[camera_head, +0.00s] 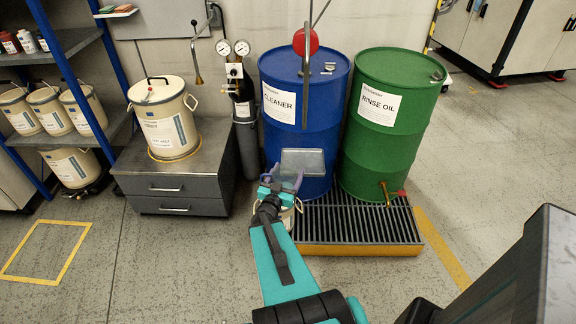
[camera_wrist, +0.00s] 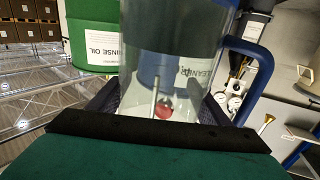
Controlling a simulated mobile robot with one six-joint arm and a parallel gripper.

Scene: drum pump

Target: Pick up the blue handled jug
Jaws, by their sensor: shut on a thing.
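The jug (camera_wrist: 165,60) is clear with a blue handle (camera_wrist: 262,65) on its right side in the wrist view. In the head view the clear jug (camera_head: 303,161) shows in front of the lower part of the blue drum. My gripper (camera_head: 281,188) is shut on the jug, with a dark pad (camera_wrist: 102,98) against each side of its body in the wrist view.
A pale container (camera_head: 288,216) is partly hidden behind my gripper. A lidded can (camera_head: 165,125) stands on a grey cabinet (camera_head: 205,165). Floor at left is clear.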

